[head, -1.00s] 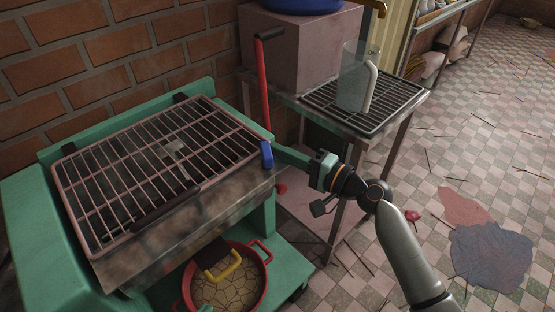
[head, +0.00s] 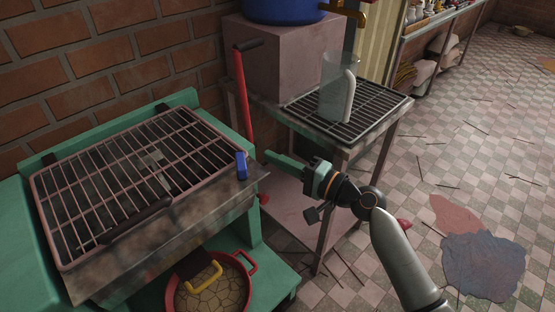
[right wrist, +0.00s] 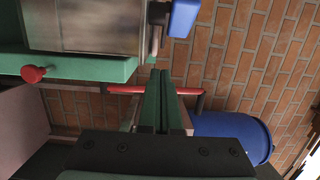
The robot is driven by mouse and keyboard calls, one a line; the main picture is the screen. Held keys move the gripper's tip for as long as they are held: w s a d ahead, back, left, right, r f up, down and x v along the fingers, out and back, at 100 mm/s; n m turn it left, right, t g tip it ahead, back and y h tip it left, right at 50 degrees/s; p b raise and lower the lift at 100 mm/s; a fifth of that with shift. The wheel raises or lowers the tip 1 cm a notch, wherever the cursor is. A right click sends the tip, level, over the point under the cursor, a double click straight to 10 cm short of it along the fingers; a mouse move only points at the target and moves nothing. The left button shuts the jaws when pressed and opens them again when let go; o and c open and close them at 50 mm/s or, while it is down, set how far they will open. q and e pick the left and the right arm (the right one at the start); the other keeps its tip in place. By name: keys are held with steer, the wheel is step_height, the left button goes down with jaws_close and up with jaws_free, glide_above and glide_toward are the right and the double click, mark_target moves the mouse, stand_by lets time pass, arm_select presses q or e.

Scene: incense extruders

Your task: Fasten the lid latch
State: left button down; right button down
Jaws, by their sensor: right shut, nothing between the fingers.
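The blue latch (head: 241,165) stands at the right front corner of the green machine, beside the grille lid (head: 140,175). The lid lies flat and looks closed over the top. The latch also shows at the top of the right wrist view (right wrist: 183,17). My right gripper (head: 268,156) is shut and empty. Its green fingertips point toward the latch, a small gap to its right. In the right wrist view, the fingers (right wrist: 159,76) are together, below the latch. I cannot tell whether the latch is engaged. My left gripper is out of view.
A red lever (head: 243,95) with a black handle stands behind the latch. A metal side table (head: 345,112) holds a clear cylinder (head: 336,90) to the right. A red pot (head: 248,262) sits on the lower shelf.

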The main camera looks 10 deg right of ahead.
steer(key=v, duration=1)
steer(key=shift+b, duration=0.4)
steer(key=shift+d, duration=0.2)
